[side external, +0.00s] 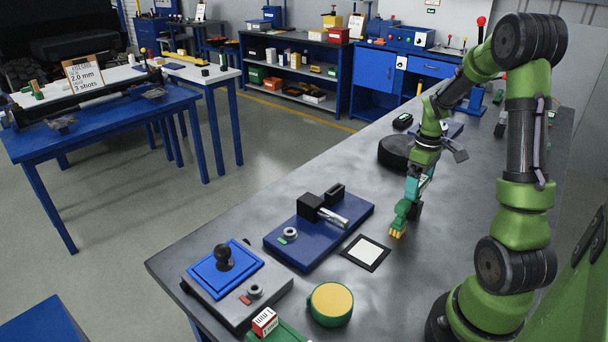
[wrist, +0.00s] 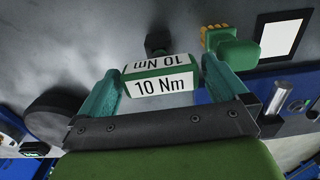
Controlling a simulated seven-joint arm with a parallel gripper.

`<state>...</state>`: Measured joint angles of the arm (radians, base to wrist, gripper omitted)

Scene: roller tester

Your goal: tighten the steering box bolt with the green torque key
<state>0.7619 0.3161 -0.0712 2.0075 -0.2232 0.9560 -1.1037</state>
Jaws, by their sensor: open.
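My gripper (side external: 417,188) is low over the grey bench in the side view. In the wrist view its two teal fingers (wrist: 160,72) stand open on either side of the green torque key (wrist: 158,79), a green block with white "10 Nm" labels. A black end shows beyond the key. I cannot tell whether a finger touches it. A blue plate (side external: 345,231) carries a black block (side external: 311,206), a metal cylinder (side external: 333,217) and a grey ring. The cylinder also shows in the wrist view (wrist: 278,97). I cannot tell which part is the steering box bolt.
A green piece with yellow tips (side external: 398,233) is close beside my gripper. A black-edged white square (side external: 366,252) lies in front. A black disc (side external: 396,151) lies behind.

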